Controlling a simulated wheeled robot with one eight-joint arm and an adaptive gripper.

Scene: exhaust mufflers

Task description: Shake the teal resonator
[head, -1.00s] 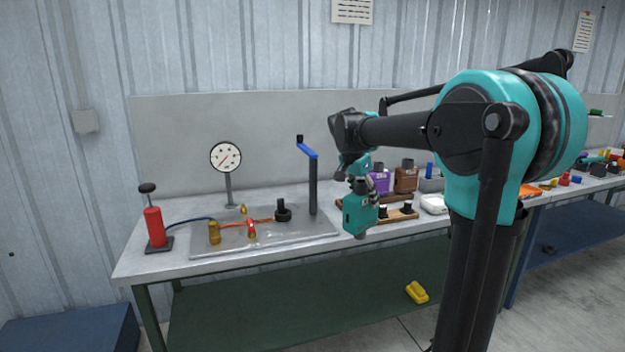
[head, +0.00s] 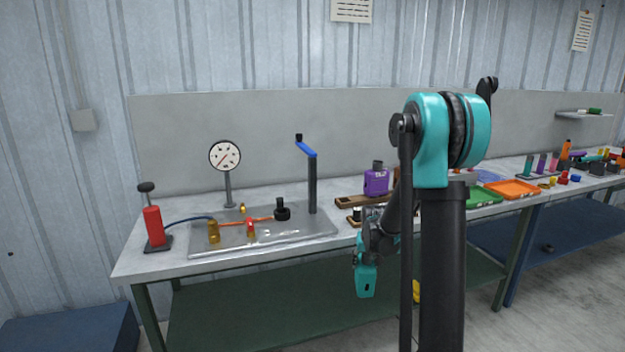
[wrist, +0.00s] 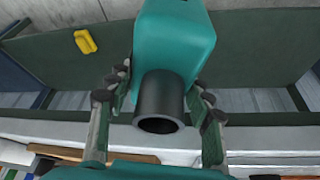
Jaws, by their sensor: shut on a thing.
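The teal resonator (head: 366,281) is a teal box with a black round neck, which shows in the wrist view (wrist: 180,42) at the top centre. My gripper (head: 361,258) is shut on it, with the fingers on both sides of the black neck in the wrist view (wrist: 160,97). The resonator hangs neck up in front of the bench, below the level of its top. Its lower part is clear of any surface in the head view.
The bench top (head: 190,261) carries a gauge (head: 225,156), a red pump (head: 154,226) and a post with a blue lever (head: 312,185). A purple resonator (head: 376,182) stands on a wooden rack behind my arm. A yellow object (wrist: 85,41) lies low down.

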